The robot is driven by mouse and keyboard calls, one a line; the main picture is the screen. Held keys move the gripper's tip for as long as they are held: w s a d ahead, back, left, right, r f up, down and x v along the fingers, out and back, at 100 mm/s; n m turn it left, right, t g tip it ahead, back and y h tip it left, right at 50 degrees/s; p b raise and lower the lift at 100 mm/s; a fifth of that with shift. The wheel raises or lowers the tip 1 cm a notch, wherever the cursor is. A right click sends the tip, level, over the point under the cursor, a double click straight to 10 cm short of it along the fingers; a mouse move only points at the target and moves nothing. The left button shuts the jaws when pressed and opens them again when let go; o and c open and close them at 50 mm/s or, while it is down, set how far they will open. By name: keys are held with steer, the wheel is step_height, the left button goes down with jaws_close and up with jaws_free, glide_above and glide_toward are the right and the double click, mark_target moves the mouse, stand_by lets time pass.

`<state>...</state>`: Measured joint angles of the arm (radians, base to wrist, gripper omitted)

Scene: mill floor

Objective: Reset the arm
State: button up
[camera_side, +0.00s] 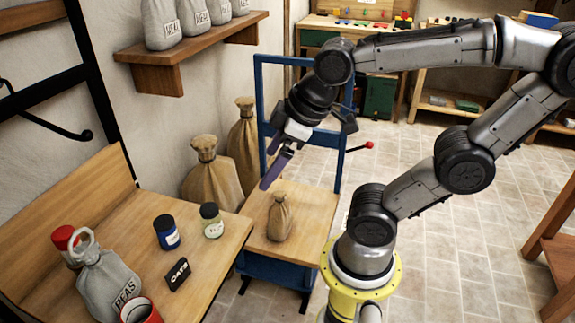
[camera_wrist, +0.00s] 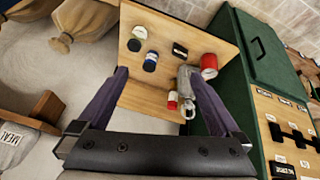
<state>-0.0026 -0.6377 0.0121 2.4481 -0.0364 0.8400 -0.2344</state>
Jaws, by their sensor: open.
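My gripper (camera_side: 270,178) hangs in the air at the end of my bent arm, above and left of a small tied sack (camera_side: 280,219) in the side view. Its purple fingers are spread apart with nothing between them, as the wrist view shows (camera_wrist: 156,74). The small sack sits upright on a wooden top (camera_side: 303,210) with a blue frame, apart from the gripper. Beyond the fingers, the wrist view shows a wooden counter (camera_wrist: 148,98) with jars and a grey bag (camera_wrist: 186,82) on it.
The counter (camera_side: 118,208) at left holds a PEAS bag (camera_side: 109,284), a blue-labelled jar (camera_side: 166,233), a green-labelled jar (camera_side: 212,220), an OATS sign (camera_side: 178,275) and a red container (camera_side: 140,310). Large sacks (camera_side: 211,175) stand by the wall. A green cabinet (camera_wrist: 258,50) stands beside the counter.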

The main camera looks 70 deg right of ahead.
steer(key=s+m, duration=0.3)
steer(key=shift+s+a+f, duration=0.1)
steer(key=shift+a+f, duration=0.05)
steer(key=shift+a, duration=0.1)
